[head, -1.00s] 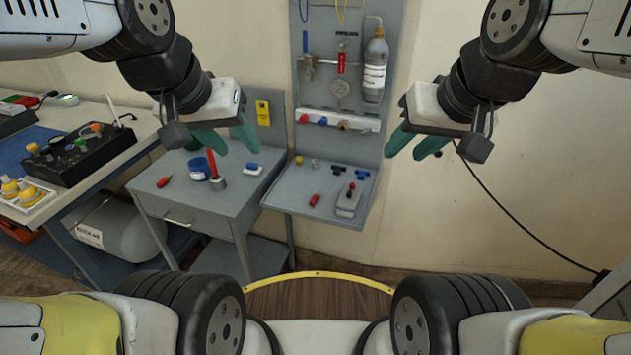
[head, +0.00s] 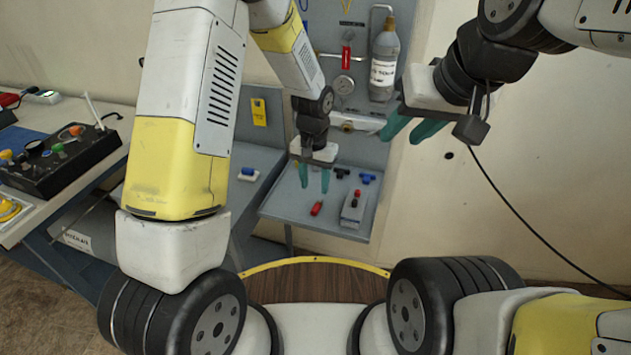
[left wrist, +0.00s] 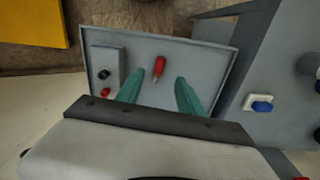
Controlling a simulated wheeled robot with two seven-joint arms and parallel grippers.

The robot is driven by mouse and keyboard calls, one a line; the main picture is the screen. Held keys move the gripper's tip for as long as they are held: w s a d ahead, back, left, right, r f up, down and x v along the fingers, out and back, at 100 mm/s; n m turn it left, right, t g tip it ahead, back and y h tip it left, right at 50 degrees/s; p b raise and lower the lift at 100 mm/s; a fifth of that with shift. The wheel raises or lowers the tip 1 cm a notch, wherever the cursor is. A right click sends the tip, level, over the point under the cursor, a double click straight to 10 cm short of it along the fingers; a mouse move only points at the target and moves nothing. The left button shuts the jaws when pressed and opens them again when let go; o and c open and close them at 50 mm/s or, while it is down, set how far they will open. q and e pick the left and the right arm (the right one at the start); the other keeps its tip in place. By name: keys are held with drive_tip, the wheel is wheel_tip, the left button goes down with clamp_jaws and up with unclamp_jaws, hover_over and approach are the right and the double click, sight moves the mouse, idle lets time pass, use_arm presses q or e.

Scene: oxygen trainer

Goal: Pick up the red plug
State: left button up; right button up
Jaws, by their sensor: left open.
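The red plug (head: 317,208) lies on its side on the grey shelf (head: 282,207) below the wall panel. In the left wrist view the red plug (left wrist: 159,66) shows a light metal end and lies just beyond and between the fingertips. My left gripper (head: 314,187) is open and empty above the shelf, slightly behind the plug in the head view; its green fingers also show in the left wrist view (left wrist: 158,80). My right gripper (head: 401,138) is open and empty, raised in front of the wall to the right.
A grey box with a red knob (head: 353,208) stands on the shelf right of the plug. A side table with a blue-topped white block (head: 248,173) is left. My left arm hides much of that table.

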sight(316, 208)
use_arm(q)
drive_tip(key=shift+w+d+f, duration=0.1)
drive_tip(key=shift+d+f, duration=0.05)
drive_tip(key=shift+f, duration=0.45)
drive_tip(key=shift+w+d+f, duration=0.1)
drive_tip(key=shift+f, duration=0.45)
wheel_tip(316, 208, down, 7)
drive_tip(key=shift+w+a+f, duration=0.15)
drive_tip(key=shift+f, duration=0.05)
clamp_jaws()
